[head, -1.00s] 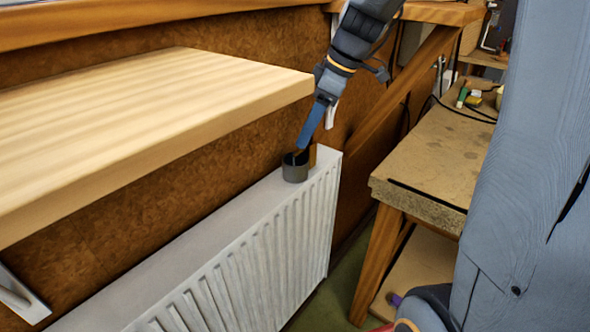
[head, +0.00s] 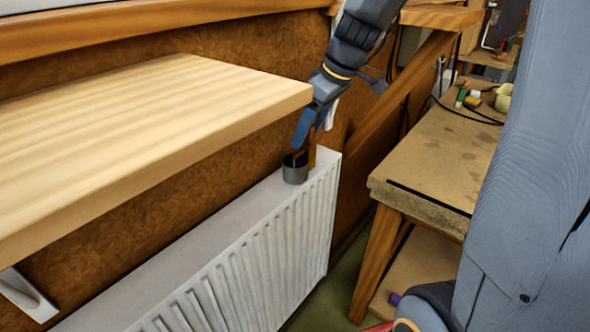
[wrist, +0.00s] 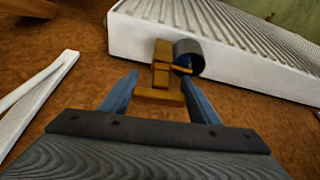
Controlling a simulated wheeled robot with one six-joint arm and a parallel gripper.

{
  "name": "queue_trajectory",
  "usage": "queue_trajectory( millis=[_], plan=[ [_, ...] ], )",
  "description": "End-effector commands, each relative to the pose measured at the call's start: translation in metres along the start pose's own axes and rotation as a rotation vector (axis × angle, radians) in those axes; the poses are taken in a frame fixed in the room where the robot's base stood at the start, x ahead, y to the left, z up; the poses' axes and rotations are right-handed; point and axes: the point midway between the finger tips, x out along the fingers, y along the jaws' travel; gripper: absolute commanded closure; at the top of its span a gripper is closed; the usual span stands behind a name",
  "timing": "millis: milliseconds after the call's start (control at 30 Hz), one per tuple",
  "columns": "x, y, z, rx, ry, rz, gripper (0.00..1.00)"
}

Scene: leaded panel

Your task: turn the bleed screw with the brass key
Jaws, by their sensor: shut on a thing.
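My gripper (head: 308,138) is over the far end of the white radiator (head: 225,215), just above a dark grey round cup (head: 294,172). In the wrist view, its two blue fingers (wrist: 160,80) stand apart with the brass key (wrist: 160,95) held between them. The key's wide end lies across the gap, and brass-coloured parts continue toward the radiator's end. The cup (wrist: 188,54) is beside these parts, with a small brass piece in front of it. I cannot see the bleed screw, nor tell whether the key touches it.
A thick wooden shelf (head: 150,125) juts out left of the arm, above the radiator. A brown wall is close behind. A workbench (head: 430,165) with small items stands to the right, with a gap to the radiator. A white bracket (wrist: 35,100) shows in the wrist view.

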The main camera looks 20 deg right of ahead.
Motion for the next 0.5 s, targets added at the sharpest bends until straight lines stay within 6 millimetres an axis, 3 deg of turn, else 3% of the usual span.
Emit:
queue_trajectory(
  millis=[500],
  plan=[
    [0.0002,-0.0013,0.0003,0.04,-0.001,0.014,0.71]
  ],
)
